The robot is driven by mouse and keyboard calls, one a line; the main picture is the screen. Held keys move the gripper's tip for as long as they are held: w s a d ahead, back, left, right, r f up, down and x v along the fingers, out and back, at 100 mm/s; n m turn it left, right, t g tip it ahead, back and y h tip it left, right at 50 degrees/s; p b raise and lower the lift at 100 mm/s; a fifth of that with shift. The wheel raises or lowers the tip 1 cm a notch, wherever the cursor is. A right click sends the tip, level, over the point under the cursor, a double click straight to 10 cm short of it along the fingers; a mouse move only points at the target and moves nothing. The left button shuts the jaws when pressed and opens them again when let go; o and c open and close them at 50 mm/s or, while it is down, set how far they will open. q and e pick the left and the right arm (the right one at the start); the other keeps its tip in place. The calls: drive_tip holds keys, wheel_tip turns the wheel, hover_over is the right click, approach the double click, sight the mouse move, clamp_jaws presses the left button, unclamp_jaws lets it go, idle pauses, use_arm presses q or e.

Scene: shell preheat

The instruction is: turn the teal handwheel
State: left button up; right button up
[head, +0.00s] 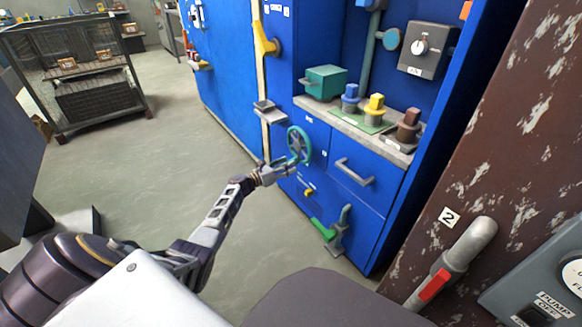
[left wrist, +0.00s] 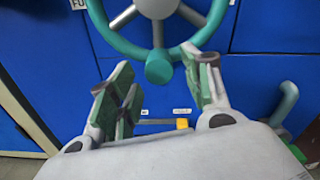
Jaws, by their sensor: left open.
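The teal handwheel (head: 299,145) stands out from the front of the blue cabinet in the head view. In the left wrist view its teal rim (left wrist: 118,40), grey spokes and a round teal knob (left wrist: 159,67) at the bottom show large; the top of the wheel is cut off. My left gripper (head: 287,166) is at the lower part of the wheel. In the left wrist view its green-padded fingers (left wrist: 160,88) are spread wide, with the knob between them near the fingertips. I see no finger touching the knob. My right gripper is not in view.
A grey drawer handle (head: 354,172) is right of the wheel, and a grey ledge (head: 269,112) is up and left. Below are a yellow knob (head: 308,191) and a green-handled fitting (head: 324,229). A counter (head: 342,119) holds colored blocks.

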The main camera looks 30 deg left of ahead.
use_arm(q)
drive_tip(key=shift+b+x, duration=0.5)
drive_tip(key=shift+x, duration=0.8)
clamp_jaws()
